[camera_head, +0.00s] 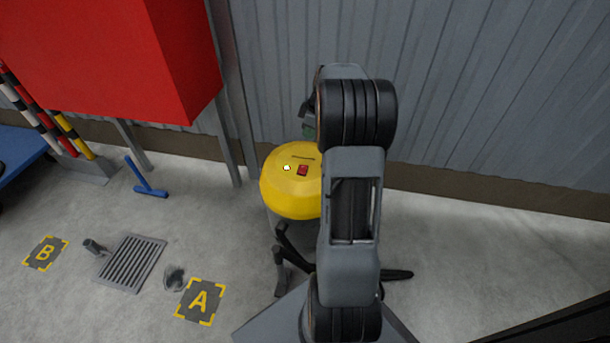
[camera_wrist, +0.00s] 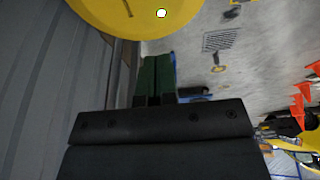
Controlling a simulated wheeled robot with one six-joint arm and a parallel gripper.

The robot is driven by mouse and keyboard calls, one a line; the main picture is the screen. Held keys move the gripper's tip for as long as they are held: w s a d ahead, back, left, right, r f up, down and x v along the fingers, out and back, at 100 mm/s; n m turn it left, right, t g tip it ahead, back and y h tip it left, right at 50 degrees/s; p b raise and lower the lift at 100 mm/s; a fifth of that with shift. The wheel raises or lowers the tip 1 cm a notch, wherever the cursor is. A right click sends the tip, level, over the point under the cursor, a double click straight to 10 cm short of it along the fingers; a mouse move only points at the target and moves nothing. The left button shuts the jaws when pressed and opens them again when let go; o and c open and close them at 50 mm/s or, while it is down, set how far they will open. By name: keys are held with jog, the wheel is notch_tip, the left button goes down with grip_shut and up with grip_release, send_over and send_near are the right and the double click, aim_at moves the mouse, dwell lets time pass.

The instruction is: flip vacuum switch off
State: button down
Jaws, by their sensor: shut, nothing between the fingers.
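The yellow vacuum (camera_head: 280,200) stands against the grey wall, partly hidden behind my arm. On its top are a small red switch (camera_head: 302,170), a dark slot and a small white spot. I cannot tell which way the switch is set. In the wrist view, the vacuum's yellow top (camera_wrist: 100,12) fills the upper left, with the white spot and slot in view; the red switch is not seen there. My gripper (camera_wrist: 157,58) shows its green fingers shut and empty, pointing toward the vacuum's edge. In the head view it is mostly hidden behind my wrist, near the vacuum.
A red cabinet (camera_head: 110,60) on legs stands left of the vacuum. A blue T-shaped object (camera_head: 146,178), a floor grate (camera_head: 131,263) and floor marks A (camera_head: 200,301) and B (camera_head: 45,253) lie to the left. The corrugated wall (camera_head: 470,90) is close behind.

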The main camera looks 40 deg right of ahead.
jog(key=shift+w+d+f, duration=0.1)
jog(key=shift+d+f, duration=0.7)
jog(key=shift+f, duration=0.25)
jog(key=shift+f, duration=0.1)
jog(key=b, duration=0.6)
send_over(302, 167)
jog(key=s, duration=0.1)
jog(key=f, duration=1.1)
jog(key=shift+d+f, duration=0.2)
jog(key=shift+d, duration=0.05)
jog(key=shift+w+d+f+b, duration=0.15)
jog(key=shift+f+b, duration=0.25)
jog(key=shift+f, duration=0.6)
